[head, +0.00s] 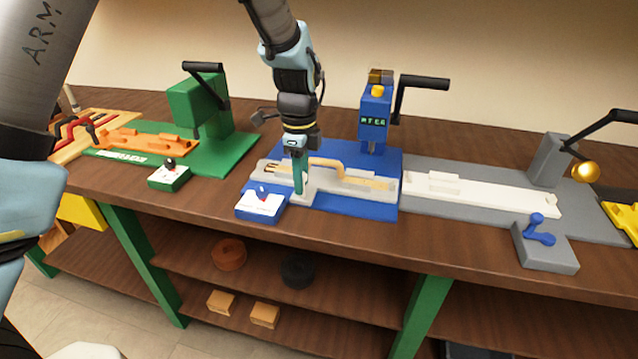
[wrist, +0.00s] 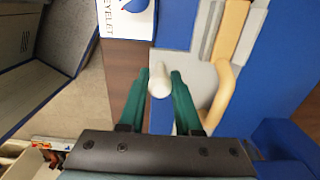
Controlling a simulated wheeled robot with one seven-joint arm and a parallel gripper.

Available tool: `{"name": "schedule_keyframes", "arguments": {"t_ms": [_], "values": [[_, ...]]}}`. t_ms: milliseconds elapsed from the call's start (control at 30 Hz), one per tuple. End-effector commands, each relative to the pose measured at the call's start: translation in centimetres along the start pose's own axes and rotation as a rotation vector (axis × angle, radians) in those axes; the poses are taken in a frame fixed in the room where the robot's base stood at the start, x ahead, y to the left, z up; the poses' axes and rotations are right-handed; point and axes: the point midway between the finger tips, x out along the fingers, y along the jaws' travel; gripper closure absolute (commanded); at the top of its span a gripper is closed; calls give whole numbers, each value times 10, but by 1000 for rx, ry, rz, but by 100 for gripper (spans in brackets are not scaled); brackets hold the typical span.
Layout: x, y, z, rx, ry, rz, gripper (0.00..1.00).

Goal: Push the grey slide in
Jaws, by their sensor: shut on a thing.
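The grey slide (head: 386,188) lies along the blue station (head: 375,208) in the middle of the bench. A light grey plate (wrist: 190,72), which looks like part of it, shows below the fingers in the wrist view. My gripper (head: 300,188) points down at the left part of the slide. In the wrist view its two green fingers (wrist: 161,82) are shut on a pale upright post (wrist: 160,80), one finger on each side. How the post joins the slide is hidden.
A tan bent bar (head: 328,163) stands just right of my gripper. A blue box with a white label (head: 261,202) is at the front left. The blue press (head: 375,115) with a black lever (head: 424,83) rises behind. Green and grey stations flank this one.

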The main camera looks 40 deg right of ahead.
Motion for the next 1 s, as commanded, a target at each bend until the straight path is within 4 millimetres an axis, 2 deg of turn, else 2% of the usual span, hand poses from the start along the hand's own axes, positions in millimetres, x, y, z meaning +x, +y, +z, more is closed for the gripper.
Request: {"name": "schedule_keyframes", "arguments": {"t_ms": [1000], "values": [[0, -42, 0, 0, 0, 0, 95]]}}
